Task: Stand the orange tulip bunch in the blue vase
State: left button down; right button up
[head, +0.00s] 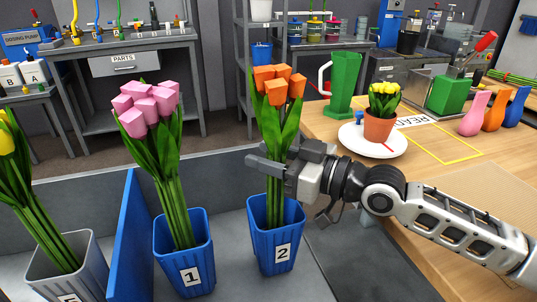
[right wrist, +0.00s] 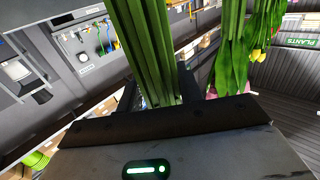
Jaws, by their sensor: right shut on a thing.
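The orange tulip bunch (head: 279,85) stands nearly upright, its green stems reaching down into a blue bucket marked 2 (head: 276,246). My right gripper (head: 276,170) is shut on its stems, above the bucket's rim. In the right wrist view the stems (right wrist: 148,45) run between the fingers (right wrist: 160,92); the blooms are out of that view. The stem ends are hidden inside the bucket. The blue vase (head: 518,105) stands upright on the wooden table at the far right, apart from the gripper. My left gripper is not in view.
Pink tulips (head: 147,103) stand in a blue bucket marked 1 (head: 184,262); yellow tulips are further left. On the table (head: 437,180) are a green jug (head: 344,85), a potted plant (head: 380,125) on a white plate, and pink (head: 474,115) and orange (head: 496,110) vases beside the blue one.

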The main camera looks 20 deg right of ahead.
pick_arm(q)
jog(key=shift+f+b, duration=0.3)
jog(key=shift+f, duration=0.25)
pick_arm(e)
jog(key=shift+f, duration=0.4)
jog(key=o, duration=1.1)
jog(key=shift+r, duration=0.1)
jog(key=o, duration=0.8)
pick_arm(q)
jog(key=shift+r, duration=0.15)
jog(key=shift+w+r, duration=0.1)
